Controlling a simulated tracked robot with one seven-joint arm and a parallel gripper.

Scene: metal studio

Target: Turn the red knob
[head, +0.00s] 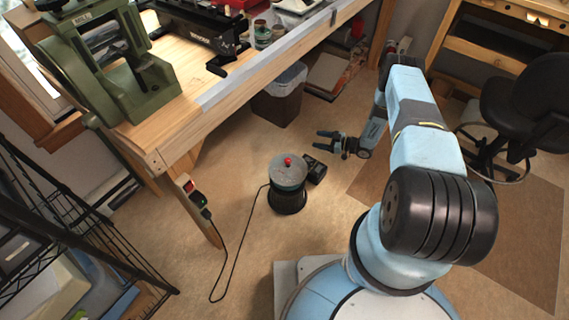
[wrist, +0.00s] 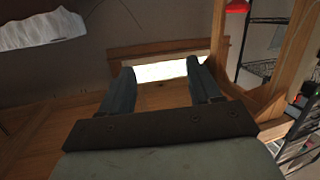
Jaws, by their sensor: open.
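The red knob (head: 287,161) sits on top of a round grey-topped device (head: 287,177) with a black base, standing on the floor left of centre in the head view. My gripper (head: 320,140) is open and empty, above and to the right of the knob in the head view, apart from it, with its fingers pointing left. In the wrist view my gripper's two fingers (wrist: 160,72) stand apart with nothing between them. I cannot make out the knob in the wrist view.
A wooden workbench (head: 205,110) with a green machine (head: 115,75) stands at upper left. A black wire shelf (head: 70,215) is at lower left. A cable (head: 240,235) runs along the floor. A dark bin (head: 278,100) is under the bench; a black chair (head: 530,100) is at right.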

